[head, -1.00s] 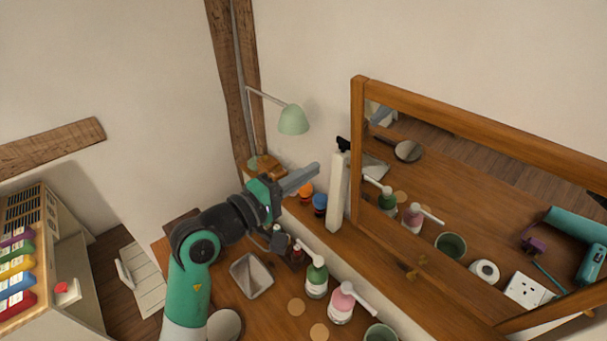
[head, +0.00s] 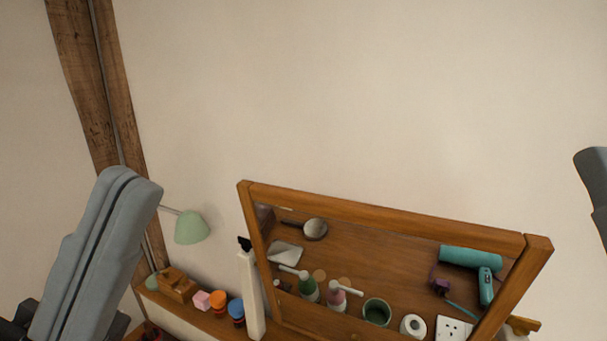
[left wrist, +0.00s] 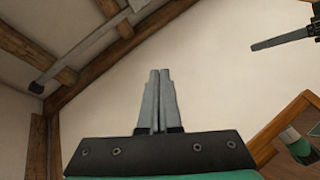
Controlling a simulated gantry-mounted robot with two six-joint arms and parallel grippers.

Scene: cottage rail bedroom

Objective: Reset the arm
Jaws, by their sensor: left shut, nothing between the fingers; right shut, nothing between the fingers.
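My left gripper (head: 140,190) is raised large at the left of the head view, its grey fingers together and pointing up. In the left wrist view its two fingers (left wrist: 159,75) are side by side with nothing between them, against the bare wall. Part of my right gripper (head: 592,158) shows at the right edge of the head view, raised and empty. It also shows at the upper right of the left wrist view (left wrist: 280,42), its fingers together.
A wood-framed mirror (head: 390,215) stands at the lower middle, reflecting bottles and a hairdryer. The wall above is clear.

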